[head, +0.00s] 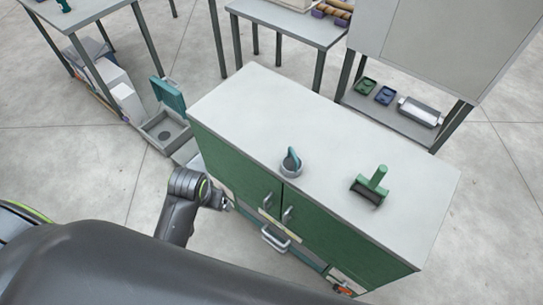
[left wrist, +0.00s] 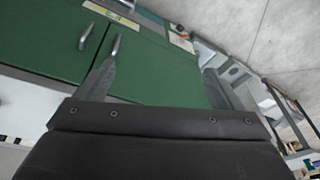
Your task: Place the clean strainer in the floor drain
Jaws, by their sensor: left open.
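A small round grey cup with a teal upright handle (head: 291,163), which looks like the strainer, stands on the pale top of the green cabinet. I cannot tell if it is clean. A square grey floor box with a dark round hole (head: 157,127), which looks like the floor drain, lies beyond the cabinet's left end. Its teal lid (head: 170,96) stands raised. My left gripper (head: 226,206) is low beside the cabinet's front doors, away from both. In the left wrist view its fingers (left wrist: 160,68) are apart and empty, facing the green doors. My right gripper is out of view.
Door handles and a lower pull (head: 274,240) stick out near my left gripper. Metal tables stand behind. Open floor lies at the left.

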